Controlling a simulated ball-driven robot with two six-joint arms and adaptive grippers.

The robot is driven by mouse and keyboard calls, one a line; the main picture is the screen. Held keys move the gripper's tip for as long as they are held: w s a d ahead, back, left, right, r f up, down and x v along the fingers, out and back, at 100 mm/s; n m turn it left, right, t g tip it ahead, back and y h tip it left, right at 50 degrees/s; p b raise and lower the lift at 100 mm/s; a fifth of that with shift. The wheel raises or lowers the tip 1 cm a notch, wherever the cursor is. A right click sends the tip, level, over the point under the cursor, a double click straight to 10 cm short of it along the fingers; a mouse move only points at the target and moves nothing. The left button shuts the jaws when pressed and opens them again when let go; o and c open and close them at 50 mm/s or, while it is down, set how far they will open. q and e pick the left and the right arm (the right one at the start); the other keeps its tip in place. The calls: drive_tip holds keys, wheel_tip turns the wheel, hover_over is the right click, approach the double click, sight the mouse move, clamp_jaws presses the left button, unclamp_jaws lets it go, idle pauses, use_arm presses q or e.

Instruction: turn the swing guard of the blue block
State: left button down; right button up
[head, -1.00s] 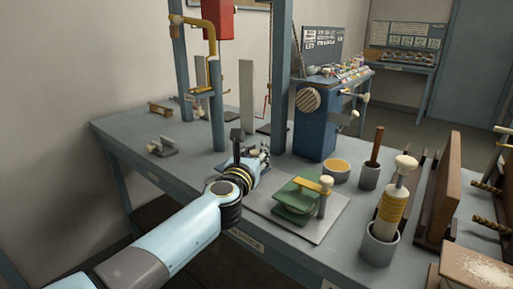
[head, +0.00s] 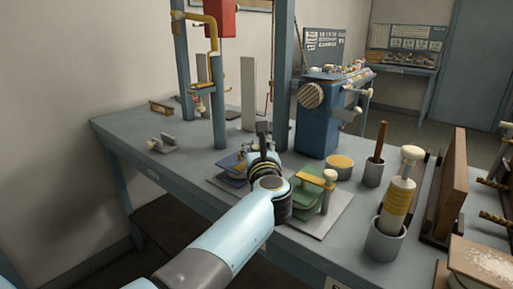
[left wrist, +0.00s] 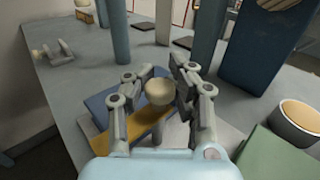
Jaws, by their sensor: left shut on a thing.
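The blue block (head: 232,165) lies on a pale plate at the middle of the bench, partly hidden behind my left arm. In the left wrist view the blue block (left wrist: 98,104) carries a yellow swing guard (left wrist: 142,124) set slantwise across it, with a round cream knob (left wrist: 160,91). My left gripper (head: 260,146) is over the right side of the block. In the left wrist view its fingers (left wrist: 164,80) stand on both sides of the knob, shut on it. My right gripper is not in view.
A green block (head: 307,199) with its own yellow guard and knob stands close right of my left gripper. A yellow-topped pot (head: 339,166), a blue machine (head: 318,125) and blue posts (head: 218,105) stand around. The bench's left part is mostly clear.

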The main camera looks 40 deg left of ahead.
sight(257, 146)
use_arm(q)
drive_tip(key=shift+s+d+f, duration=0.15)
drive_tip(key=shift+f, duration=0.35)
drive_tip(key=c, duration=1.5)
unclamp_jaws()
drive_tip(key=shift+o, duration=0.9)
drive_tip(key=shift+s+d+r, duration=0.15)
drive_tip(key=shift+r, duration=0.05)
drive_tip(key=o, duration=0.3)
drive_tip(key=shift+r, duration=0.15)
drive_tip(key=shift+r, duration=0.25)
wheel_tip(257, 146, up, 10)
drive_tip(key=shift+f, duration=0.25)
